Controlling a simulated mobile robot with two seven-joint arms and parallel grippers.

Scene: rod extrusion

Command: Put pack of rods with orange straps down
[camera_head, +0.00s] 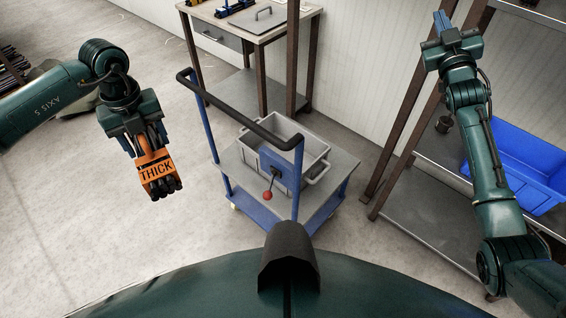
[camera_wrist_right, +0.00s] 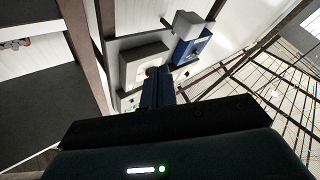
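The pack of rods (camera_head: 159,172) has dark rods and an orange strap with the word THICK on it. In the head view it hangs at the left, above the bare floor and clear of any surface. My left gripper (camera_head: 150,148) is shut on the pack and hides its upper part. My right gripper (camera_head: 440,20) is raised at the top right beside the shelving, away from the pack. Its blue fingers look together and empty; they also show in the right wrist view (camera_wrist_right: 158,87).
A blue trolley (camera_head: 338,172) with a black handle carries a grey bin (camera_head: 315,146) in the middle. A workbench (camera_head: 292,26) stands behind it. A blue crate (camera_head: 515,165) sits on the shelving (camera_head: 440,150) at the right. The floor at the left is open.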

